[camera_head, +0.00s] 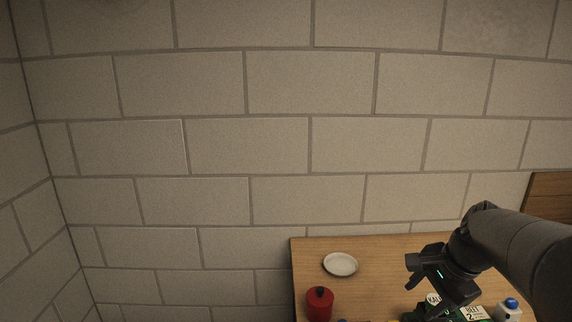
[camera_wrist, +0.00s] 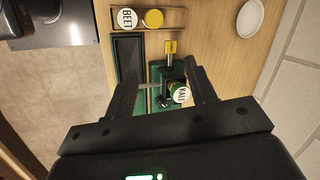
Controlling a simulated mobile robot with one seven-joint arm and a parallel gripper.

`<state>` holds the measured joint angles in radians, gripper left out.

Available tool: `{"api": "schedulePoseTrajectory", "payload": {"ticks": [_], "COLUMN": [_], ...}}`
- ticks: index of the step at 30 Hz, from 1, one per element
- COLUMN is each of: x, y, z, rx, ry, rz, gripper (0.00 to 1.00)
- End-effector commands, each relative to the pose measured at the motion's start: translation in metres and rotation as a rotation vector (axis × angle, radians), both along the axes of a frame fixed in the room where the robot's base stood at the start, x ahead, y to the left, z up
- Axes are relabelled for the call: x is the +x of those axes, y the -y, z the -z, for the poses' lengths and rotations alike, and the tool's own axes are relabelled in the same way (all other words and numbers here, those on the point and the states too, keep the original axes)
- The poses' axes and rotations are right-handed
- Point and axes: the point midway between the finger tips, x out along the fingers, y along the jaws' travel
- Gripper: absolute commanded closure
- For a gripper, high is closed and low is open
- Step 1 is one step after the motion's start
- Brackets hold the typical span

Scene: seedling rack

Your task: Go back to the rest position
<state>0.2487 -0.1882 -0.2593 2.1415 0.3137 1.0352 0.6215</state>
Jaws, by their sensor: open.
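My gripper (camera_wrist: 163,78) is open in the wrist view, its two dark fingers spread with nothing held between them. It hangs above the table in the head view (camera_head: 435,288), at the lower right. Beyond the fingers in the wrist view are a green rack (camera_wrist: 158,68) and a round label reading KALE (camera_wrist: 180,94). The KALE label also shows in the head view (camera_head: 433,299), low under the gripper. A white label reading BEET (camera_wrist: 127,19) lies at the top of the wrist view beside a yellow round top (camera_wrist: 153,18).
The wooden table (camera_head: 390,248) stands against a block wall. A white plate (camera_head: 340,264) and a red canister (camera_head: 320,304) are on its left side. A white bottle with a blue cap (camera_head: 509,311) is at the right. A dark tray (camera_wrist: 130,60) lies beside the green rack.

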Motion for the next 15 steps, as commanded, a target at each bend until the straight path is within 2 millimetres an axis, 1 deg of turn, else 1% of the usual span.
{"api": "schedulePoseTrajectory", "payload": {"ticks": [1,6,12,15], "x": [-0.009,-0.039,-0.078,-0.095], "y": [-0.019,-0.066,-0.111,-0.125], "z": [-0.005,-0.014,-0.015,-0.013], "rx": [-0.041,-0.201,-0.408,-0.507], "ry": [0.030,0.113,0.207,0.244], "rz": [-0.096,-0.414,-0.773,-0.923], "gripper": [0.49,0.49,0.49,0.49]}}
